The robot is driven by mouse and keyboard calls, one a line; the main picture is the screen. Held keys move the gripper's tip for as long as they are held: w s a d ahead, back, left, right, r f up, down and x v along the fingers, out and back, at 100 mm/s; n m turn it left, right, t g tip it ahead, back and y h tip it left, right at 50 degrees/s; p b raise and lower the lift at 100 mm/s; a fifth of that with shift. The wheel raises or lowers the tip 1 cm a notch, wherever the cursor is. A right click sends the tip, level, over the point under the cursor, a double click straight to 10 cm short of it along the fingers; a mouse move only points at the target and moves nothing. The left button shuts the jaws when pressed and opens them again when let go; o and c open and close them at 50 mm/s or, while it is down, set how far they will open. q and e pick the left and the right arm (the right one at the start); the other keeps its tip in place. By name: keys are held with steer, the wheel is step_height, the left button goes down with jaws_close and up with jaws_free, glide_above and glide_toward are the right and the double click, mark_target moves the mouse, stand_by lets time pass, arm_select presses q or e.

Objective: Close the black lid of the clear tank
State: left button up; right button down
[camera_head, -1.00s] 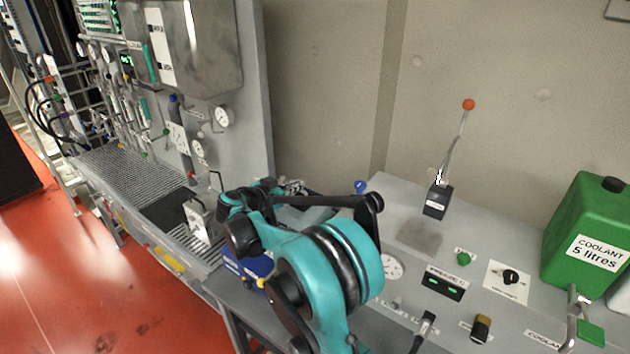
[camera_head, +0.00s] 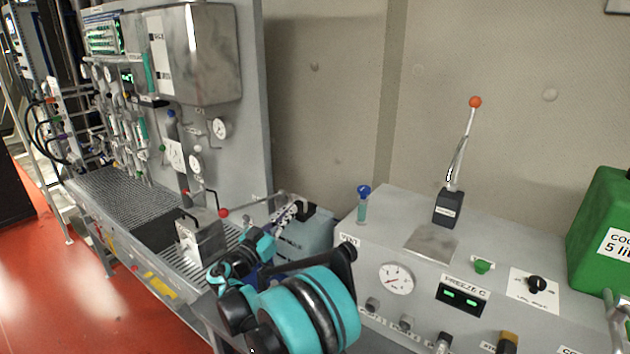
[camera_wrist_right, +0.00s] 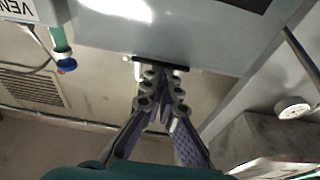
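The clear tank (camera_head: 305,238) is a pale bluish, see-through box behind my right arm, left of the grey console. A small dark piece shows at its top (camera_head: 306,210). It may be part of the black lid, but the lid's angle is unclear. My right gripper (camera_head: 291,209) is in front of the tank's upper left in the head view. In the right wrist view its fingers (camera_wrist_right: 162,78) come close together at the tips, with a thin dark bar just beyond them. I cannot tell whether they touch it. I see nothing gripped. My left gripper is out of view.
The grey console (camera_head: 400,235) at the right bears a blue-capped valve (camera_head: 363,200), a gauge (camera_head: 396,279) and an upright lever with an orange ball (camera_head: 475,102). A metal block (camera_head: 201,238) and a red-balled lever (camera_head: 223,212) stand left of the tank. A green coolant can (camera_head: 595,225) is far right.

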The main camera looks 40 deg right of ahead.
steer(key=shift+d, duration=0.1)
stand_by(0.5)
steer(key=shift+r, duration=0.25)
step_height(320, 180, up, 3)
steer(key=p, duration=0.2)
steer(key=shift+w+d+p, duration=0.1)
steer(key=shift+p, duration=0.25)
steer(key=shift+a+r, duration=0.2)
steer(key=shift+a, duration=0.45)
steer(key=f+v, duration=0.1)
steer(key=v, duration=0.8)
steer(key=s+f+n+y+b, duration=0.2)
steer(key=s+f+n+y, duration=0.65)
steer(key=s+y, duration=0.2)
steer(key=s+a+f+n+y+b, duration=0.1)
steer(key=s+a+f+n+y, duration=0.2)
steer(key=s+a, duration=0.4)
steer(key=s+a+f+n+t+y+b, duration=0.1)
steer(key=s+a+f+n+y, duration=0.2)
steer(key=s+a+f+y, duration=0.3)
steer(key=shift+s+a+f+b, duration=0.35)
steer(key=shift+s+a, duration=0.35)
steer(key=shift+a, duration=0.5)
